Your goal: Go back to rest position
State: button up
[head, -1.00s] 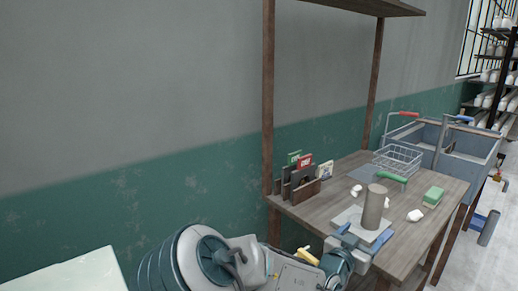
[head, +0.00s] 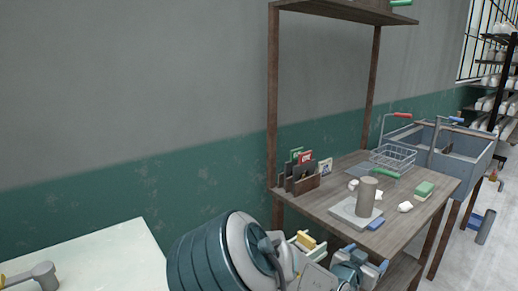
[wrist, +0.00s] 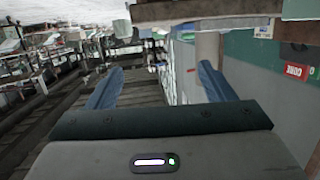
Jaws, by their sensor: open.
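My gripper (head: 368,268) is open and empty, low in front of the wooden table's near edge and apart from the things on the table. In the wrist view its two blue fingers (wrist: 160,78) are spread with nothing between them. On the table (head: 335,200) a grey-brown cylinder (head: 366,197) stands upright on a pale grey slab (head: 343,212). Small white lumps (head: 405,207) lie around it. A blue block (head: 376,224) is at the slab's near right corner.
A wire basket (head: 393,157), a green-topped block (head: 424,188) and a card rack (head: 304,183) stand on the table. A shelf (head: 345,12) rises on posts above it. A grey-blue sink (head: 465,152) stands beyond. A pale counter (head: 95,260) is at lower left.

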jog(key=s+a+f+n+g+y+p, duration=0.1)
jog(key=s+a+n+g+y+p, duration=0.1)
jog(key=s+a+g+y+p, duration=0.6)
jog(key=s+a+r+n+y+p, duration=0.1)
jog(key=s+a+r+n, duration=0.2)
jog(key=s+r, duration=0.4)
jog(key=s+a+r+n+y+p, duration=0.2)
jog(key=s+a+r+n, duration=0.1)
jog(key=s+r, duration=0.4)
notch_tip(320, 180, up, 3)
jog(key=shift+s+f+n, duration=0.1)
jog(key=shift+s+n, duration=0.2)
jog(key=shift+s, duration=0.05)
